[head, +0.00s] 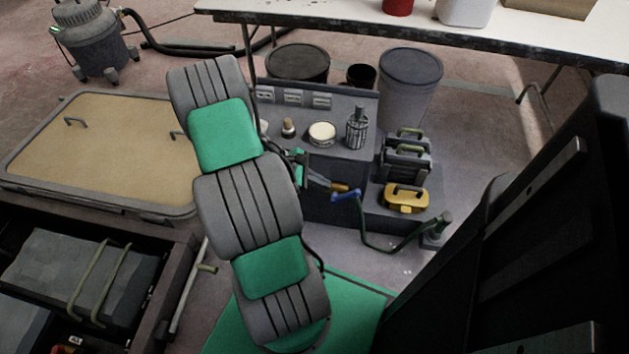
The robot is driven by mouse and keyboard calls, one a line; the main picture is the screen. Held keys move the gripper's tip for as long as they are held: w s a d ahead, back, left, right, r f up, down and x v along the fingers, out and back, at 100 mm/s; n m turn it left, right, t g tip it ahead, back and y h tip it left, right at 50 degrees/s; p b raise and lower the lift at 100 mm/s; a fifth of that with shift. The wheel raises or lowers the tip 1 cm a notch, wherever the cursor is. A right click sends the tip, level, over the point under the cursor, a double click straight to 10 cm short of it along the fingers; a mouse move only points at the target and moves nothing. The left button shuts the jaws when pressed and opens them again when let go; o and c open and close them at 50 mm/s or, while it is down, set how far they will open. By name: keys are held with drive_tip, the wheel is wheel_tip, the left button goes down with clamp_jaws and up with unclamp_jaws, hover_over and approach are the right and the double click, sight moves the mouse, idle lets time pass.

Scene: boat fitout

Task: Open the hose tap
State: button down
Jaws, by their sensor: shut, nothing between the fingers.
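The hose tap (341,187) is a small brass body with a blue lever (346,196), right of centre in the head view, in front of a grey cabinet. A dark green hose or pipe (372,245) runs from beside the blue lever down and to the right. My gripper (329,184) is at the tap's left, its slim fingers pointing right toward the brass part. The fingers look shut, with nothing seen between them. I cannot tell whether the fingertips touch the tap. My green and grey arm hides part of the area to the left.
A yellow case (405,198) stands just right of the tap. A dark upright structure (520,240) fills the right side. Some floor (400,268) is free below the hose.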

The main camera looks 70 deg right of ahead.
sight(346, 194)
drive_tip(key=b+x, duration=0.2)
drive_tip(key=x, duration=0.5)
drive_tip(key=shift+s+d+f, duration=0.1)
drive_tip(key=shift+s+f, duration=0.05)
drive_tip(key=shift+f, duration=0.1)
drive_tip(key=shift+s+r, duration=0.1)
